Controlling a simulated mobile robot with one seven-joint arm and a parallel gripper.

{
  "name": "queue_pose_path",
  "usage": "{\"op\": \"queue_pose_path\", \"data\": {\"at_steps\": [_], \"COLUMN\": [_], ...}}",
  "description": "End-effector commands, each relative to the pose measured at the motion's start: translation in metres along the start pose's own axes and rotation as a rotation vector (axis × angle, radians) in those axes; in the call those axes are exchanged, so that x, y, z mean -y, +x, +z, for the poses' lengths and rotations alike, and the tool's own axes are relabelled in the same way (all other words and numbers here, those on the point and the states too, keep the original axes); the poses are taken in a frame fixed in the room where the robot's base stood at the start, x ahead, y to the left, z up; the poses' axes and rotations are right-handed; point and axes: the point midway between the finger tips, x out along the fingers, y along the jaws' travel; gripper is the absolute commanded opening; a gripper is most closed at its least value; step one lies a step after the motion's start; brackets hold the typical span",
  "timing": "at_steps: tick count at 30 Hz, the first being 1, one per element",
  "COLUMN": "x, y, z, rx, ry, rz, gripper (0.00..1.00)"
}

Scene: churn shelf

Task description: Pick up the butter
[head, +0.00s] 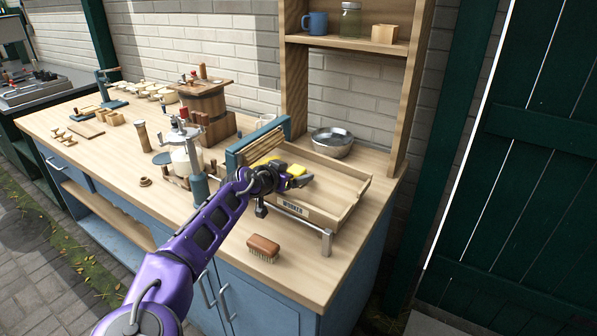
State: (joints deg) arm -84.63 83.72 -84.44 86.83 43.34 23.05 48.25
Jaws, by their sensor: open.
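Yellow butter (297,170) shows in the wooden tray on the counter, just behind the end of my purple arm. Another yellow patch (264,161) shows to its left; I cannot tell whether it belongs to the same piece. My gripper (302,181) is over the tray, right by the butter in the picture. Its jaws are open, but the fingers are small and partly hidden, and I cannot tell whether they touch the butter. The tray (345,207) has a low wooden rim and a slatted board (262,143) at its left side.
A brush (263,248) lies on the front of the counter. A metal bowl (332,142) stands behind the tray. A glass churn (184,155) and a wooden barrel (205,103) stand to the left. A shelf post (408,90) rises behind. The tray's right part is empty.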

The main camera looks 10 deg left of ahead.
Motion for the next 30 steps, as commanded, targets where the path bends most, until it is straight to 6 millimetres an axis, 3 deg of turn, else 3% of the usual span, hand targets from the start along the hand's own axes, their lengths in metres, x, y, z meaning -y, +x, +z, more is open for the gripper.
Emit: {"op": "queue_pose_path", "data": {"at_steps": [2,16,25,30], "x": [0.0,0.0,0.001,0.002], "y": [0.0,0.0,-0.002,-0.012], "z": [0.0,0.0,-0.005,-0.029], "rx": [0.0,0.0,0.0,0.001], "ry": [0.0,0.0,0.001,0.004], "rz": [0.0,0.0,-0.001,-0.001], "gripper": [0.88,0.03,0.01,0.01]}}
